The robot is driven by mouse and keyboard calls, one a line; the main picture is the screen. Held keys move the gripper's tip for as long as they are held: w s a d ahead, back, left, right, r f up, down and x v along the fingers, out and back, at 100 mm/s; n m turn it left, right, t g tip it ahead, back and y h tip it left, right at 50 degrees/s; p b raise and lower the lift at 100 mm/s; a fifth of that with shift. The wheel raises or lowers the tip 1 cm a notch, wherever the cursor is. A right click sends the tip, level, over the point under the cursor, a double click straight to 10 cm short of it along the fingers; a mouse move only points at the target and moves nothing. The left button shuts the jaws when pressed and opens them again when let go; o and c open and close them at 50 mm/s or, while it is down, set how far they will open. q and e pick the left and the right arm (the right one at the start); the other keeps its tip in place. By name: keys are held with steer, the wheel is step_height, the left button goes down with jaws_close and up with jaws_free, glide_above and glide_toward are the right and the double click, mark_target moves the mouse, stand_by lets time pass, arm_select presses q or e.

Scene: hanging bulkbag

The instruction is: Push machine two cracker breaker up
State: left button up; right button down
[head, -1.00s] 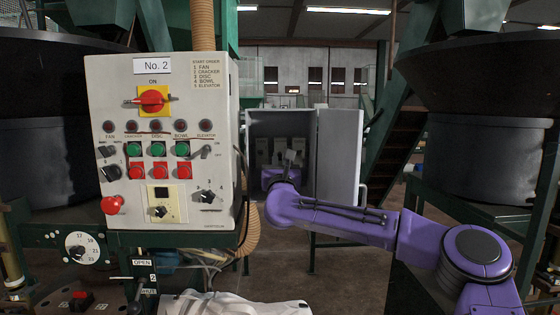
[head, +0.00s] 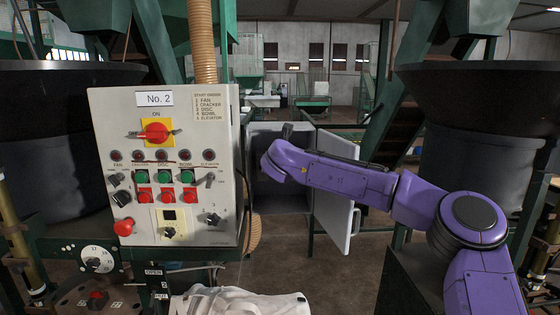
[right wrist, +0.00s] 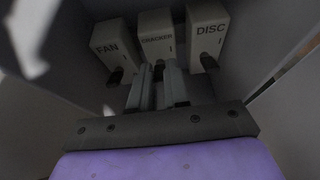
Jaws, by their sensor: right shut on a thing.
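The cracker breaker (right wrist: 156,37) is a pale block labelled CRACKER, in the middle of a row in the right wrist view. The fan breaker (right wrist: 119,45) is left of it and the disc breaker (right wrist: 207,32) right of it, each with a dark lever pointing toward the camera. My right gripper (right wrist: 158,75) has its two grey fingers close together at the cracker breaker's lever, shut on it; the fingers mostly hide the lever. In the head view my purple right arm reaches into the open grey cabinet (head: 268,205), hiding the breakers. My left gripper is not in view.
The No. 2 control panel (head: 165,165) stands left of the cabinet. The cabinet door (head: 334,205) hangs open to the right, beneath my right forearm. Cabinet walls close in around the gripper. A white bag (head: 240,303) lies below the panel.

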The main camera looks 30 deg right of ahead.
steer(key=shift+r+g+y, duration=0.2)
steer(key=shift+g+y, duration=0.1)
steer(key=shift+g, duration=0.1)
stand_by(0.3)
steer(key=c, duration=1.1)
jaws_free()
steer(key=shift+w, duration=0.1)
steer(key=b+v, duration=0.5)
steer(key=v, duration=0.5)
steer(key=shift+r, duration=0.1)
steer(key=shift+a, duration=0.1)
